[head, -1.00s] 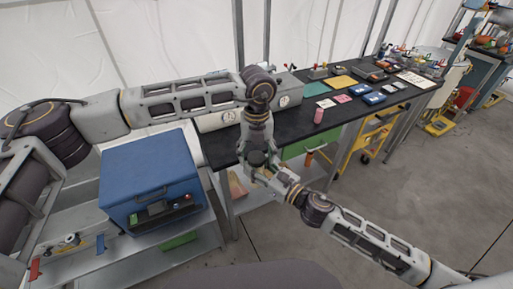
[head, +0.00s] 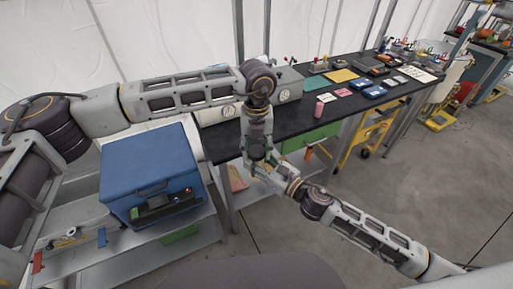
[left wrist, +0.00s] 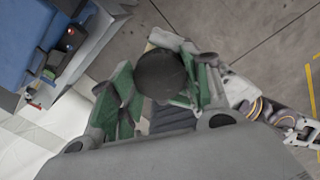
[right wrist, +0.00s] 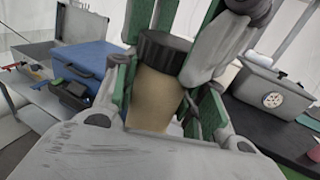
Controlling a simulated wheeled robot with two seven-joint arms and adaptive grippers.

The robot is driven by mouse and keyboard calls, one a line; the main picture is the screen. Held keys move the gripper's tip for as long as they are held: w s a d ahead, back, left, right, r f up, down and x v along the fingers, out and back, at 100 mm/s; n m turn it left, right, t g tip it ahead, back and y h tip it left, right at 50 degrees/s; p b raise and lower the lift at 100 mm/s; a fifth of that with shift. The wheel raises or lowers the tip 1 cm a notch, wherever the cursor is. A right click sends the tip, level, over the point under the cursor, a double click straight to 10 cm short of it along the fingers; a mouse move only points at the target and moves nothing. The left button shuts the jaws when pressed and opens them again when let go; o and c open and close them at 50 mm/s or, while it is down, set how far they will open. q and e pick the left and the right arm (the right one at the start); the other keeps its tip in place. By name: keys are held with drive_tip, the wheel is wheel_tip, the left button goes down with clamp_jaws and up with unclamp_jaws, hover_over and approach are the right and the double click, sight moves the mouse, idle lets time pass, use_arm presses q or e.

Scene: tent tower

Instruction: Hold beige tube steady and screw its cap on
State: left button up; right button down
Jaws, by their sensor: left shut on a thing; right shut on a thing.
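The beige tube (right wrist: 155,98) stands roughly upright between the green-padded fingers of my right gripper (right wrist: 153,105), which is shut on it. The black cap (right wrist: 163,50) sits on the tube's top end in the right wrist view. It appears as a dark disc in the left wrist view (left wrist: 161,74). My left gripper (left wrist: 160,85) is shut on the cap from above. In the head view the two grippers meet in front of the bench, and the tube is mostly hidden there. The thread between cap and tube is hidden.
A blue case (head: 150,175) stands on a grey cart at the left. The black workbench (head: 290,118) behind the grippers carries a grey box, a pink cylinder (head: 320,109) and several flat items. The floor at the right is open.

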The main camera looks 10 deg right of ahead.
use_arm(q)
drive_tip(key=m, duration=0.3)
drive_tip(key=shift+m, duration=0.4)
drive_tip(key=m, duration=0.3)
drive_tip(key=shift+m, duration=0.4)
drive_tip(key=m, duration=0.3)
drive_tip(key=shift+m, duration=0.4)
drive_tip(key=shift+w+a+f+m, duration=0.1)
drive_tip(key=shift+m, duration=2.1)
drive_tip(key=o, duration=1.1)
drive_tip(key=shift+r, duration=2.3)
